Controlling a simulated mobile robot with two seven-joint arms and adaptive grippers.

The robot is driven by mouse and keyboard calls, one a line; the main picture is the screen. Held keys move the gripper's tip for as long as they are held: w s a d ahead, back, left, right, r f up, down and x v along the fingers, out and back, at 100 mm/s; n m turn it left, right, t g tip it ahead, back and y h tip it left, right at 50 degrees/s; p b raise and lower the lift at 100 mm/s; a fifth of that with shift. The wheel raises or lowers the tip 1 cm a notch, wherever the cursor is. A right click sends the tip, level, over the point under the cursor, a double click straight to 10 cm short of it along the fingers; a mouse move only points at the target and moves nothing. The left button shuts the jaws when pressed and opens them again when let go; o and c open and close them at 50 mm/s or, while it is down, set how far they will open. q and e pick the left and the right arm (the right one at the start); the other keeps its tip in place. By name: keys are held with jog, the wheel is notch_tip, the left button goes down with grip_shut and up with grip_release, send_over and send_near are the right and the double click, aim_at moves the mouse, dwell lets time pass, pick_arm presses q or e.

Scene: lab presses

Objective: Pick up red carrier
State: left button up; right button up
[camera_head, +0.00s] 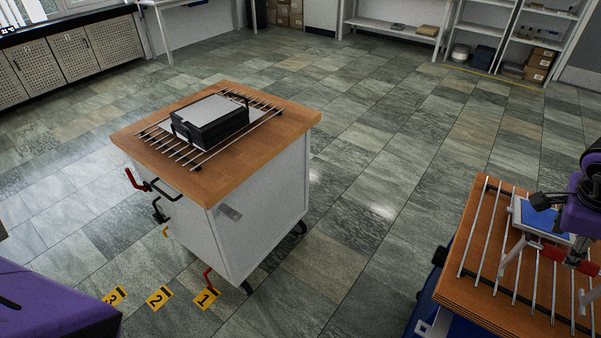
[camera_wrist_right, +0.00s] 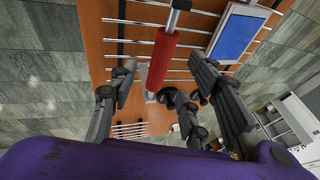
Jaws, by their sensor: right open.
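The red carrier shows as a red cylindrical grip (camera_wrist_right: 156,66) on a metal rod in the right wrist view, over a slatted wooden top. In the head view its red part (camera_head: 554,252) shows at the right, partly hidden by my right arm. My right gripper (camera_head: 548,264) is open above that top. My left gripper is out of view; only a purple part of my left arm shows at the lower left.
A blue-topped panel (camera_head: 537,217) lies on the slatted wooden top (camera_head: 478,233), close to my right gripper. A white cart (camera_head: 262,205) with a wooden top carries a black box (camera_head: 210,122) on metal rods. Yellow numbered markers (camera_head: 159,297) lie by it. The floor between is clear.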

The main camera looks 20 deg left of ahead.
jog(key=x, duration=0.5)
jog(key=shift+d+f+p, duration=0.15)
jog(key=shift+d+p, duration=0.15)
grip_shut()
jog(key=shift+w, duration=0.1)
